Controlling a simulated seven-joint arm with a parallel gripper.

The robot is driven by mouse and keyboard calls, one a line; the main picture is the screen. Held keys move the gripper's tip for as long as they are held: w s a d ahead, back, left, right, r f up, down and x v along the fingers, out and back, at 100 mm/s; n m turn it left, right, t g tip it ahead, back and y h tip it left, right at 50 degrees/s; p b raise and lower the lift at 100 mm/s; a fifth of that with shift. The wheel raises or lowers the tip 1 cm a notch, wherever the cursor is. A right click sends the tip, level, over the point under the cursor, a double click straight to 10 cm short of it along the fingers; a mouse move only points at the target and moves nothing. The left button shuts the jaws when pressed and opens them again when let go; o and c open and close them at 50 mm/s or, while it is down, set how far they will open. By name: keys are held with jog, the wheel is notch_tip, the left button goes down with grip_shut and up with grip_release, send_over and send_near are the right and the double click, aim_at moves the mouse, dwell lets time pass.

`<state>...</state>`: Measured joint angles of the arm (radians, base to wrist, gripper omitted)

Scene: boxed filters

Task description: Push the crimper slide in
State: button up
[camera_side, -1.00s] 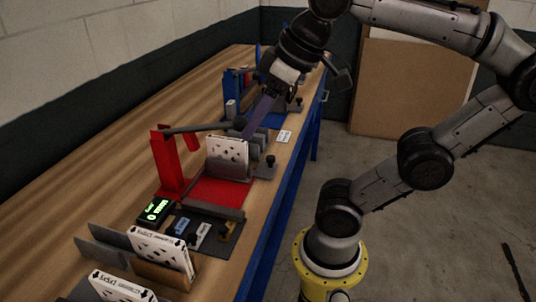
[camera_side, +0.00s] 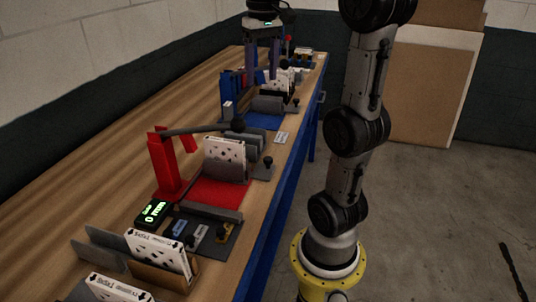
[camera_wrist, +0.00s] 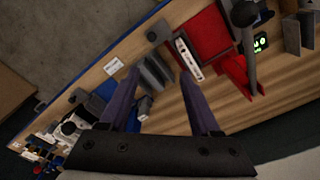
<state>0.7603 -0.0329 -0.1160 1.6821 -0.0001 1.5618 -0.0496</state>
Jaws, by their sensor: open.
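The red crimper station (camera_side: 162,165) stands on the bench, its dark lever with a round knob (camera_side: 238,125) lying across. A white filter box (camera_side: 224,157) stands upright on its red bed, against grey plates; the box also shows in the wrist view (camera_wrist: 188,57). A small black knob (camera_side: 267,161) sits on a grey part to the right of the box. I cannot tell for sure which part is the slide. My gripper (camera_side: 262,75) is open and empty, pointing down, high beyond the red station. In the wrist view its fingers (camera_wrist: 158,80) straddle the view of the grey plates (camera_wrist: 155,72).
A blue station (camera_side: 268,121) with grey plates stands further along the bench. A black unit with a green display (camera_side: 154,213) and boxes in holders (camera_side: 158,252) are nearer the front. A white card (camera_side: 282,137) lies near the right edge. The bench's left side is clear.

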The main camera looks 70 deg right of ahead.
jog(key=d+f+m, duration=0.1)
jog(key=d, duration=0.2)
send_near(268, 158)
notch_tip(268, 158, down, 8)
jog(key=shift+w+d+f, duration=0.15)
jog(key=shift+f, duration=0.1)
dwell(0.3)
grip_shut()
dwell(1.4)
